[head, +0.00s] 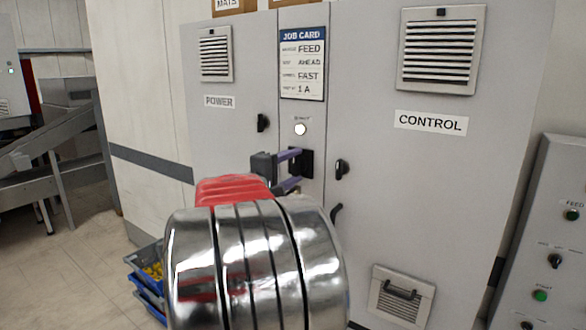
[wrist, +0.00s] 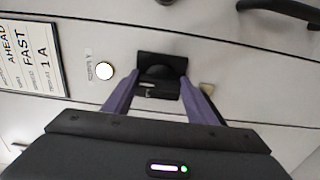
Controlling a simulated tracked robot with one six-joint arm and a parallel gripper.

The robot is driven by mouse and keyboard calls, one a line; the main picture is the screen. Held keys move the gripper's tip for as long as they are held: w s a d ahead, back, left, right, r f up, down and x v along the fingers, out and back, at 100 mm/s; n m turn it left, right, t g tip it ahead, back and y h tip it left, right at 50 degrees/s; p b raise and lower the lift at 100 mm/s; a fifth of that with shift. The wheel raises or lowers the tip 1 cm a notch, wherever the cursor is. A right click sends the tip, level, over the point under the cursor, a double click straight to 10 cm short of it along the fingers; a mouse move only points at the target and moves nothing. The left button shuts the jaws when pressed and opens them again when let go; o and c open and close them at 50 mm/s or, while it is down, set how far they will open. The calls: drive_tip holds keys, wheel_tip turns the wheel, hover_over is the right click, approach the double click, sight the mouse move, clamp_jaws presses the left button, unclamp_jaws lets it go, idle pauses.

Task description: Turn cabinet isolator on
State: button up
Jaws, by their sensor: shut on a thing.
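The cabinet isolator (head: 307,163) is a black square plate with a black rotary handle on the narrow middle panel of the grey cabinet. It also shows in the wrist view (wrist: 160,60), with the handle between my fingers. My gripper (head: 298,168) reaches the isolator from the front left. Its purple fingers, also in the wrist view (wrist: 158,84), are shut on the handle, one on each side. The handle's exact angle is partly hidden by the fingers. A round white lamp (head: 300,129) sits just above the isolator and looks bright.
A job card (head: 302,65) hangs above the lamp. Black door handles (head: 342,169) flank the isolator closely. A grey button panel (head: 560,230) stands at the right. Blue bins (head: 147,279) sit low at left, and a conveyor (head: 50,130) stands farther left beside open floor.

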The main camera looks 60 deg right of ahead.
drive_tip(key=shift+s+f, duration=0.1)
drive_tip(key=shift+f, duration=0.2)
drive_tip(key=o, duration=1.1)
drive_tip(key=shift+r, duration=0.15)
drive_tip(key=shift+c, duration=0.2)
drive_tip(key=w+a, duration=0.2)
drive_tip(key=a, duration=1.1)
drive_tip(key=shift+a, duration=0.35)
drive_tip(key=shift+w, duration=0.15)
